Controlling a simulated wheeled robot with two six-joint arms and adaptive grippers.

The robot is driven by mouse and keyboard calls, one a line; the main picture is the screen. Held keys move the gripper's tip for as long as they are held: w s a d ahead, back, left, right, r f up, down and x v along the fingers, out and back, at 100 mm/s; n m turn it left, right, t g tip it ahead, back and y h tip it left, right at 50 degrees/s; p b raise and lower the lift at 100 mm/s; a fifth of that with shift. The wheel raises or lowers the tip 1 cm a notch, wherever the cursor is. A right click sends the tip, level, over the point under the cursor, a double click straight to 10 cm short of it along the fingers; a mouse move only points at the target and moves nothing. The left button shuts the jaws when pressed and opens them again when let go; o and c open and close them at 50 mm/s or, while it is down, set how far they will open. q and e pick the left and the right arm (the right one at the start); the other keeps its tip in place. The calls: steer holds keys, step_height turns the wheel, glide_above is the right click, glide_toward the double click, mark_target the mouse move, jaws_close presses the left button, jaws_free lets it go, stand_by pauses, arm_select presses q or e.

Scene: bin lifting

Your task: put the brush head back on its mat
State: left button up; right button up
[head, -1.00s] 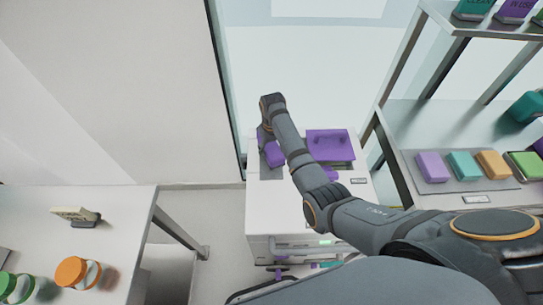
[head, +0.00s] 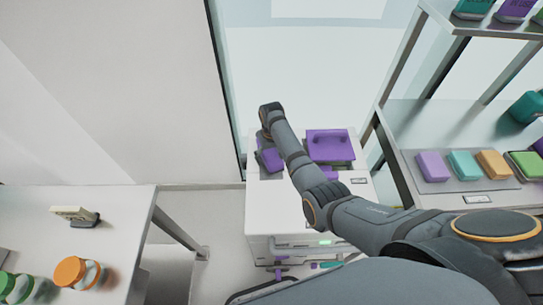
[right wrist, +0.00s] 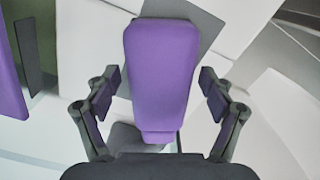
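The purple brush head (head: 270,162) is at the left of the white cart's top, below the end of my right arm. In the right wrist view it is a long purple block (right wrist: 161,75) between the fingertips. My right gripper (right wrist: 160,92) is open, with a gap visible between each finger and the block. In the head view it points down, mostly hidden behind its wrist. I cannot tell whether the brush head lies flat on its mat; the mat is not clearly visible. My left gripper is not in view.
The white cart (head: 283,225) also carries a purple lidded item (head: 329,146) to the right of my forearm. A metal shelf (head: 405,140) with coloured sponges (head: 462,166) stands at the right. A table (head: 120,225) with jars is at the left.

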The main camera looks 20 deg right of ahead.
mark_target(272, 155)
step_height(272, 155, up, 12)
steer(key=shift+r, duration=0.2)
stand_by(0.4)
